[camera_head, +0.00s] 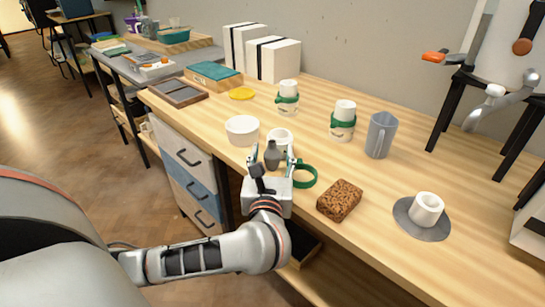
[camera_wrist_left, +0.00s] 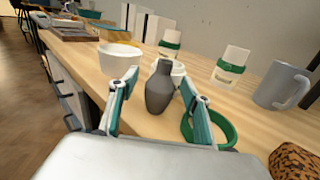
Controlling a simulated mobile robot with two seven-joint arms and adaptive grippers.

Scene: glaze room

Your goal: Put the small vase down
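The small vase (camera_head: 272,155) is dark grey with a narrow neck. It stands upright near the front edge of the wooden table and shows in the left wrist view (camera_wrist_left: 159,88). My left gripper (camera_head: 271,165) is open, with its fingers on either side of the vase. In the left wrist view its teal-padded fingers (camera_wrist_left: 159,78) show a gap to the vase on both sides. The vase's base looks to be on or very close to the tabletop; I cannot tell exactly. My right gripper is not in view.
A white bowl (camera_head: 242,131) and a white cup (camera_head: 281,136) stand close behind the vase. A green ring (camera_head: 305,176) lies right of the gripper, then a brown speckled block (camera_head: 339,201). A grey mug (camera_head: 381,136) and green-banded white cups (camera_head: 343,121) stand farther back.

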